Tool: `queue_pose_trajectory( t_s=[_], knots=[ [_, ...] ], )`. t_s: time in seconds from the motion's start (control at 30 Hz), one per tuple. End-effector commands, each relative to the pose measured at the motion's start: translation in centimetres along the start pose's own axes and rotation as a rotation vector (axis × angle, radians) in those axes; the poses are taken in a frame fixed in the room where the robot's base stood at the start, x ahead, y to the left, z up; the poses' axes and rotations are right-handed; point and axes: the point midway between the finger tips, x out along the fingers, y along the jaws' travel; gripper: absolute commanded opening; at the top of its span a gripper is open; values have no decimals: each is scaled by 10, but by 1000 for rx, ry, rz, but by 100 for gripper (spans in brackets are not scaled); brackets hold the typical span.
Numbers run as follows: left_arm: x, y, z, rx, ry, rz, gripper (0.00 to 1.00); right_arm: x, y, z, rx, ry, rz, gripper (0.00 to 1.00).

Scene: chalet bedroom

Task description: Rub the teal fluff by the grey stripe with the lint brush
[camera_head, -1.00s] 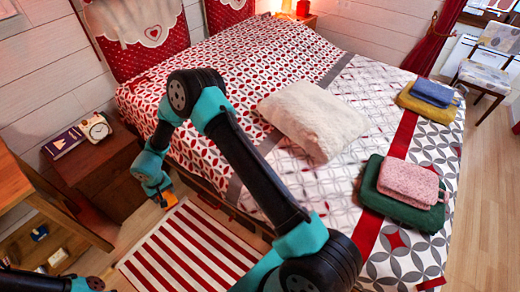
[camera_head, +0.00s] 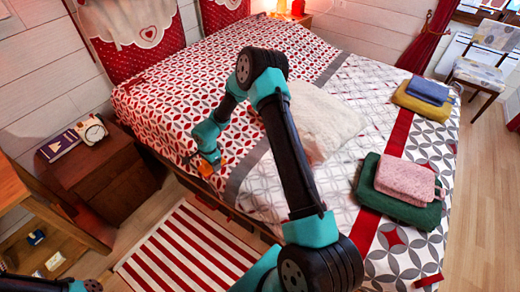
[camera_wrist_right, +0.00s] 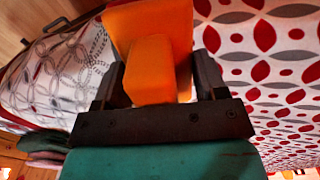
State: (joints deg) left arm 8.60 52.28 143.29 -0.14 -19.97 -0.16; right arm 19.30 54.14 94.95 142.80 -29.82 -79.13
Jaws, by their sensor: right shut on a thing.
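My right gripper (camera_head: 202,162) is shut on the orange lint brush (camera_head: 206,169), over the near edge of the bed's red-and-white patterned part. I cannot make out the teal fluff in either view. Only a piece of my left arm shows at the bottom left; its gripper is out of frame.
A white fluffy pillow (camera_head: 325,122) lies right of the stripe, partly behind my right arm. Folded green (camera_head: 395,205), pink (camera_head: 405,180), yellow (camera_head: 420,105) and blue (camera_head: 428,91) textiles lie farther right. A wooden nightstand (camera_head: 105,170) stands left of the bed.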

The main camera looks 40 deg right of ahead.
Motion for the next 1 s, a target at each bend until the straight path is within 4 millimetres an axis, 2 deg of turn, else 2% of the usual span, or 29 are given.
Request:
queue_pose_trajectory(
  t_s=[0.03, 0.2, 0.5, 0.7, 1.0],
  knots=[
    [0, 0, 0, 0, 0, 0, 0, -1, 6, -20, 109, 1, 0, 46],
    [0, 0, 0, 0, 0, 0, 0, -4, 28, -76, 483, 5, -2, 46],
    [0, 0, 0, 0, 0, 0, 0, -10, 77, -165, 1110, 17, -11, 46],
    [0, 0, 0, 0, 0, 0, 0, -13, 98, -193, 1339, 22, -15, 46],
    [0, 0, 0, 0, 0, 0, 0, -13, 100, -197, 1373, 22, -16, 46]
  ],
)
